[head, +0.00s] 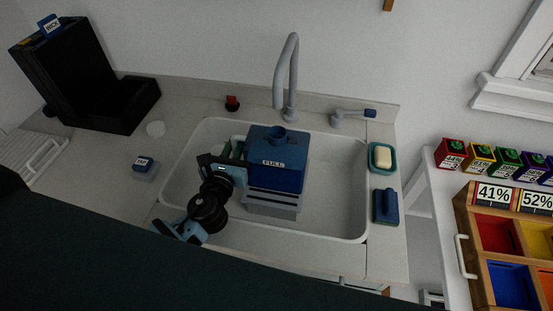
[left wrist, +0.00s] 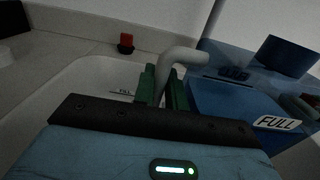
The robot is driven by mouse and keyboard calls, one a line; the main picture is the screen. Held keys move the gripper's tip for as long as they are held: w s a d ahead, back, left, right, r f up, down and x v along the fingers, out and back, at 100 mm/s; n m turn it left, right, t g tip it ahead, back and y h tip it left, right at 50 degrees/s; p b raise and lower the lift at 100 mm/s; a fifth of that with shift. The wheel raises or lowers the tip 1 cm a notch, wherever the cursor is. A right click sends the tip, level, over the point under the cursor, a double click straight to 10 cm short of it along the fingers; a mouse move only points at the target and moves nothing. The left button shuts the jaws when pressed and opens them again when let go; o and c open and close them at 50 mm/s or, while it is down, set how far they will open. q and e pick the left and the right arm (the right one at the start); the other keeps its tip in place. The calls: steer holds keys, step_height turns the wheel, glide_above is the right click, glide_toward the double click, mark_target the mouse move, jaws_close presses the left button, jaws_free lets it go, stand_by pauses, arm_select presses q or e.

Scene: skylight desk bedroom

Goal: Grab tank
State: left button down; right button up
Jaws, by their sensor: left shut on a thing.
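The tank (head: 277,158) is a dark blue box with a round cap on top and a white FULL label. It is over the white sink (head: 350,190), with grey slatted casing showing below it. It also shows at the right of the left wrist view (left wrist: 235,105). My left gripper (head: 238,150) is at the tank's left side. In the left wrist view, its green fingers (left wrist: 162,85) are closed around a grey curved bar (left wrist: 180,58), which appears to be the tank's handle. Where the bar joins the tank is hard to see. My right gripper is not in view.
A grey faucet (head: 290,75) arches behind the tank. A red-topped item (head: 232,102) stands behind the sink. A soap dish (head: 382,155) and a blue block (head: 386,206) lie right of it. A black stand (head: 105,100) and a small blue-topped box (head: 145,166) are left.

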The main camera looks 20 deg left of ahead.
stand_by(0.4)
arm_select(q)
steer(key=shift+r, duration=0.25)
steer(key=shift+w, duration=0.1)
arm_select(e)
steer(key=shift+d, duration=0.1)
